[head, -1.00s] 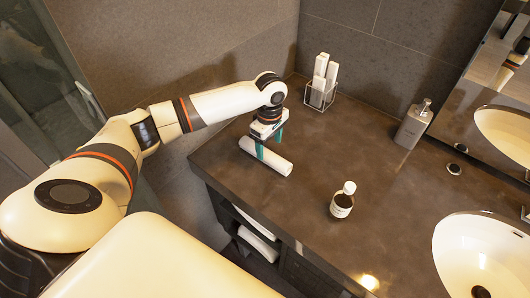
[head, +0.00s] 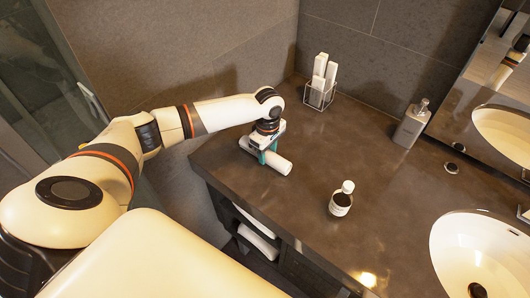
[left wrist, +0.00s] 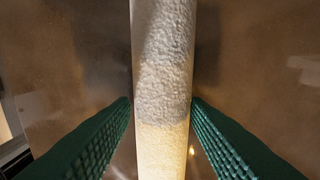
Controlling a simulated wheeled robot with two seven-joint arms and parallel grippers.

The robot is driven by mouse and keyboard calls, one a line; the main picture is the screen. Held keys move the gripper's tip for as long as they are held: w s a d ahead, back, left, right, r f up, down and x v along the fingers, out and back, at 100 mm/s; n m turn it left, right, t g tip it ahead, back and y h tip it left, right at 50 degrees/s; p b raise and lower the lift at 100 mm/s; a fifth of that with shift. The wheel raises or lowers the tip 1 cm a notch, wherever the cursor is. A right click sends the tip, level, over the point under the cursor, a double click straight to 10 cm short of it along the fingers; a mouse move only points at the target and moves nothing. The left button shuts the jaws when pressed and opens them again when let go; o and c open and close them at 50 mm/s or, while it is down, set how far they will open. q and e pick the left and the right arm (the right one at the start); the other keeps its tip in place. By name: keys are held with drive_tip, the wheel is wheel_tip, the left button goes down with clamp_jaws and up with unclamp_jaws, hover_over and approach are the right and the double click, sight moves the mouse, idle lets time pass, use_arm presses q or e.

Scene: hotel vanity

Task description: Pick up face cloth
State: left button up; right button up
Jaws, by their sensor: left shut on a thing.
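The face cloth (head: 281,165) is a white roll lying on the dark vanity counter near its left end. My left gripper (head: 262,157) is over the roll with its green fingers down on either side of it. In the left wrist view the white, rough-textured cloth (left wrist: 163,70) runs lengthwise between the two green fingers (left wrist: 161,125). The left gripper is shut on the cloth, which appears to rest on the counter. The middle of the roll is partly hidden by the gripper in the head view. My right gripper is not in view.
A wire holder (head: 318,97) with white rolls stands at the back. A soap dispenser (head: 411,125) and a sink (head: 450,235) are farther right. The counter (head: 300,225) between is clear.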

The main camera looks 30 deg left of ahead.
use_arm(q)
wheel_tip(320, 180, up, 10)
drive_tip(key=shift+b, duration=0.8)
